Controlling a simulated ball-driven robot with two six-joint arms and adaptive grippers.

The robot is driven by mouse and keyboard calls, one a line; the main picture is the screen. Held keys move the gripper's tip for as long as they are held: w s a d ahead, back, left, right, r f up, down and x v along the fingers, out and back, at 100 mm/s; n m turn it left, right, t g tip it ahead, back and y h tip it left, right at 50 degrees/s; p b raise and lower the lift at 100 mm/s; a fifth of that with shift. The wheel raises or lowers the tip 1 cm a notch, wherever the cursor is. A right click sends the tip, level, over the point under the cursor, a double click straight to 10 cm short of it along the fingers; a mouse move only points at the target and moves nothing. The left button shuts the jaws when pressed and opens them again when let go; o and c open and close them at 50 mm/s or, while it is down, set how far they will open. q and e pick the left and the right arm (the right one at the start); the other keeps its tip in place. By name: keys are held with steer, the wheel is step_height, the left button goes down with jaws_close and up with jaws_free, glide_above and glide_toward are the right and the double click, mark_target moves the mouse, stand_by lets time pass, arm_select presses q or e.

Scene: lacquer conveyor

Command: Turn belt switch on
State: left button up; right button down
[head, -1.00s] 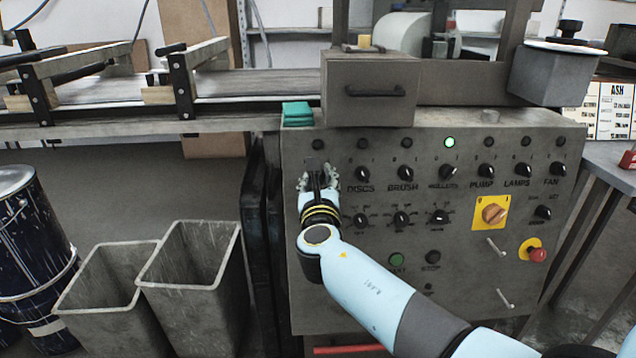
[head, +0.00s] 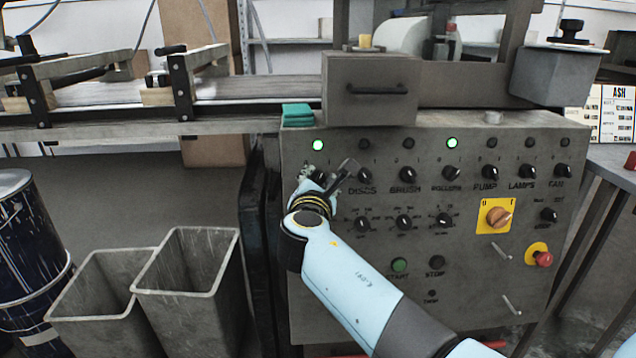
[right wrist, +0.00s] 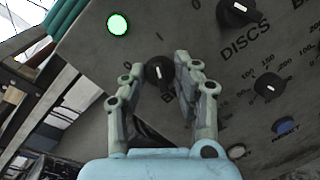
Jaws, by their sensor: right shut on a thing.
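The belt switch (right wrist: 159,72) is a black knob with a white pointer line, seen in the right wrist view between my right gripper's fingers (right wrist: 161,68). Its label is mostly hidden behind the fingers; a B shows. My right gripper (head: 324,176) is shut on this knob and turned at a slant in the head view, where it hides the knob. The lamp (head: 318,145) above the switch glows green; it also glows in the right wrist view (right wrist: 117,24). The left gripper is out of view.
The grey control panel (head: 465,278) carries several other knobs, the DISCS knob (head: 365,174) nearest on the right. A red emergency button (head: 544,259) sticks out at lower right. A drawer box (head: 371,88) overhangs the top. Two grey bins (head: 186,290) stand at left.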

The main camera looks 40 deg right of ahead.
steer(key=shift+m, duration=0.6)
steer(key=c, duration=1)
jaws_free()
step_height(320, 180, up, 10)
